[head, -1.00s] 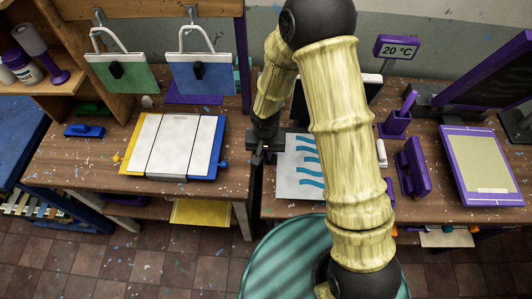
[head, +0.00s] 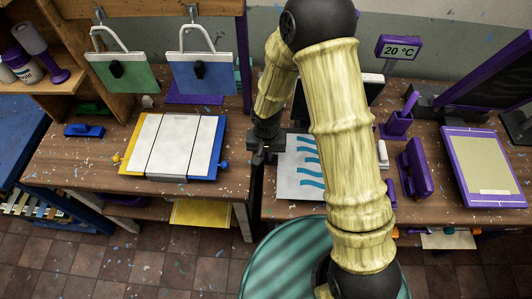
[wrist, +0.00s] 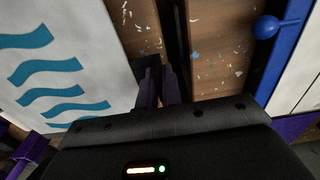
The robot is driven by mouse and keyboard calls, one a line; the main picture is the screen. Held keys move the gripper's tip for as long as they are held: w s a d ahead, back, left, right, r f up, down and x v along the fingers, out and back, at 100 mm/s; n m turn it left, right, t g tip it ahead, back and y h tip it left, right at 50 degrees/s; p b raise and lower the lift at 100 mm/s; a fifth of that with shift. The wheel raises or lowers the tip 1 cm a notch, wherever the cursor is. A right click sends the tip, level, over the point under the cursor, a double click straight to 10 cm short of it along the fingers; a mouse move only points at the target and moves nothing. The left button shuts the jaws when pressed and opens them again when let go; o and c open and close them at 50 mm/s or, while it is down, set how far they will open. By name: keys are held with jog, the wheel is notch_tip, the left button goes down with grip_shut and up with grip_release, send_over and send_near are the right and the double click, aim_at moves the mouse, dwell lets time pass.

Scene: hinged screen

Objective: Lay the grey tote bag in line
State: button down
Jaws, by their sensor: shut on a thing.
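A flat light-grey piece with teal wavy stripes (head: 290,187) lies on the right table. It appears to be the grey tote bag, though my arm covers its right side and no handles show. In the wrist view it fills the upper left (wrist: 85,55). My gripper (head: 264,158) is low at its left edge, by the gap between the two tables. In the wrist view the dark fingers (wrist: 158,80) are close together beside the bag's edge. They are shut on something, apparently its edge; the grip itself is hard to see.
A panelled board with yellow and blue sides (head: 172,146) lies on the left table. Green (head: 125,75) and blue (head: 204,76) bags with white handles hang behind it. A purple-framed panel (head: 452,170), purple stand (head: 413,167) and pen holder (head: 397,124) stand at right.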

jog(key=shift+f, duration=0.15)
dwell(0.4)
dwell(0.4)
jog(key=c, duration=1.5)
grip_release()
jog(key=shift+s, duration=0.1)
jog(key=shift+c, duration=0.3)
jog(key=shift+r+p, duration=2.45)
jog(key=shift+r, duration=1.15)
jog(key=shift+f, duration=0.1)
